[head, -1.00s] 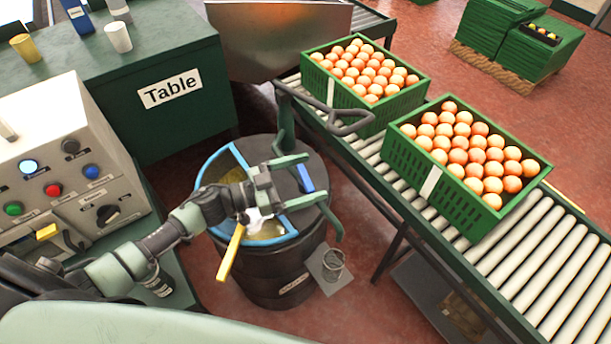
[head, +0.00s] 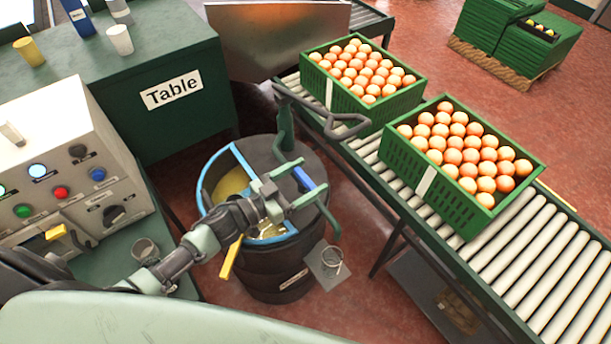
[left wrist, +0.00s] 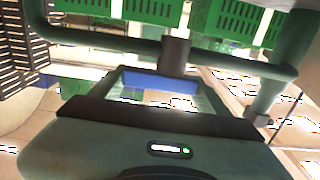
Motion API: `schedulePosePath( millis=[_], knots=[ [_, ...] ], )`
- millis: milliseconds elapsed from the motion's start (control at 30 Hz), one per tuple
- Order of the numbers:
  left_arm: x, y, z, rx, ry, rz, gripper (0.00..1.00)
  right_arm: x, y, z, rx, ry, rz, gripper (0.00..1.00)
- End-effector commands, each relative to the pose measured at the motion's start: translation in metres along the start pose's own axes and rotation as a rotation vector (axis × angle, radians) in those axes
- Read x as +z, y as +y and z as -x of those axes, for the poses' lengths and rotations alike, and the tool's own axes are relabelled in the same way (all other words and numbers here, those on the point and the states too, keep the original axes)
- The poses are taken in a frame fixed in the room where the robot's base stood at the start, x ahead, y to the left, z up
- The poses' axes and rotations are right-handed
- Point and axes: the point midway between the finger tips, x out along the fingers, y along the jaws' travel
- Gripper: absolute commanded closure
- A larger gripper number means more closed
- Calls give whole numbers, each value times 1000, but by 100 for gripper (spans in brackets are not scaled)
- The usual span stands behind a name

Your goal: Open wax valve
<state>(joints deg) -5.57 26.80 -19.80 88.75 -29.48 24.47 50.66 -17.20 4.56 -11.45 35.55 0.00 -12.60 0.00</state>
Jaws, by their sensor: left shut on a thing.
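A dark drum (head: 262,262) with a blue-edged opening in its lid stands in the middle of the head view, and yellowish wax (head: 232,186) shows inside. A blue bar (head: 303,178) on the lid looks like the valve handle; I cannot tell its turn position. My left gripper (head: 308,176) reaches over the drum with its fingers on either side of the blue bar, shut on it. In the left wrist view the blue bar (left wrist: 160,83) shows between the fingers. My arm hides part of the opening. My right gripper is not in view.
A yellow handle (head: 231,258) hangs at the drum's front left. A roller conveyor (head: 530,255) with two green crates (head: 436,188) (head: 330,90) of oranges runs along the right. A control panel (head: 60,175) stands left.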

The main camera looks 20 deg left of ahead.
Motion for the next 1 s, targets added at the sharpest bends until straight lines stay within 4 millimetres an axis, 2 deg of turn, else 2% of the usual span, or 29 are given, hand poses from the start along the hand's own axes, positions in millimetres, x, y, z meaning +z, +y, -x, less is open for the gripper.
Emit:
schedulePosePath(
  millis=[33,100,467,800,1000],
  knots=[
    [-1,-1,0,-1,1,1,15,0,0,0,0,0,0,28],
    [-1,-1,0,-1,1,1,2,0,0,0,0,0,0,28],
    [1,0,5,0,-1,0,2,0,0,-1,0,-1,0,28],
    [2,0,58,1,-2,0,2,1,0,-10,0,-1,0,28],
    [0,0,76,1,0,1,2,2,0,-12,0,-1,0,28]
  ],
)
